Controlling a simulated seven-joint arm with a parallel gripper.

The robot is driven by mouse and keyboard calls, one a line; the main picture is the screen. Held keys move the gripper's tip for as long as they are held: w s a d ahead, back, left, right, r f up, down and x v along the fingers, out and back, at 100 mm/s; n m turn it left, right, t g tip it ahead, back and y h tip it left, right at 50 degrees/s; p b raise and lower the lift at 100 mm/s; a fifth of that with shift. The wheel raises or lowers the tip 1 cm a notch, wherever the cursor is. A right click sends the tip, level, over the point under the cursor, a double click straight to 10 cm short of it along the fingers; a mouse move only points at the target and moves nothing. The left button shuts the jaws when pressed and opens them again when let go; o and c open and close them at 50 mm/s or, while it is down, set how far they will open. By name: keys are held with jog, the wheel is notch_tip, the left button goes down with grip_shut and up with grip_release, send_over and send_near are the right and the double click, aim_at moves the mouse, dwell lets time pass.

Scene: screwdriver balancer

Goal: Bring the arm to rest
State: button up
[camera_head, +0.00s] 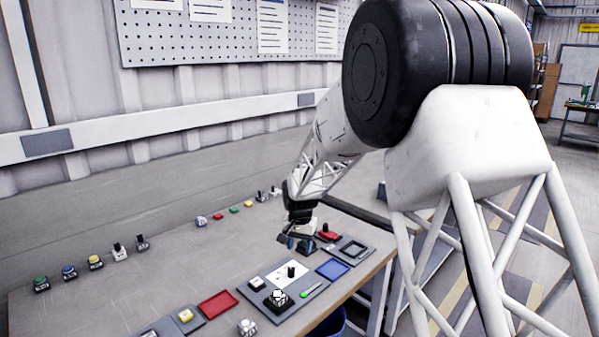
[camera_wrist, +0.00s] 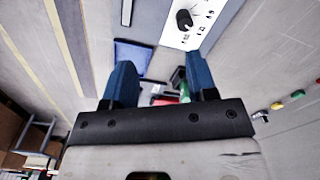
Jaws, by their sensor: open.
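My gripper (camera_head: 297,243) hangs over the right part of the workbench (camera_head: 150,290), close to a dark block and a red object (camera_head: 328,232). In the wrist view my gripper (camera_wrist: 160,80) shows two blue fingers spread wide apart with nothing held between them. Beyond the fingers are a blue tray (camera_wrist: 132,56) and a white panel with a black knob (camera_wrist: 184,20). My gripper's height above the bench is hard to tell. My arm partly hides the bench's right side.
A grey mat carries a white panel (camera_head: 287,274) and a green-handled tool (camera_head: 312,290). A red tray (camera_head: 217,304) and blue tray (camera_head: 332,269) lie on either side. Several small coloured buttons line the bench's back. The bench's middle is clear.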

jog(key=s+d+r+n, duration=0.1)
jog(key=s+d+r, duration=0.35)
jog(key=s, duration=0.25)
jog(key=s+d+r+t, duration=0.1)
jog(key=s+d+r, duration=0.3)
jog(key=s+r, duration=0.3)
jog(key=s+d+r+n, duration=0.1)
jog(key=s+d+r, duration=0.3)
jog(key=s, duration=0.4)
jog(key=s+d, duration=0.3)
jog(key=s, duration=1)
jog(key=s+d+r+n+t, duration=0.1)
jog(key=s+d, duration=0.2)
jog(key=s, duration=1.1)
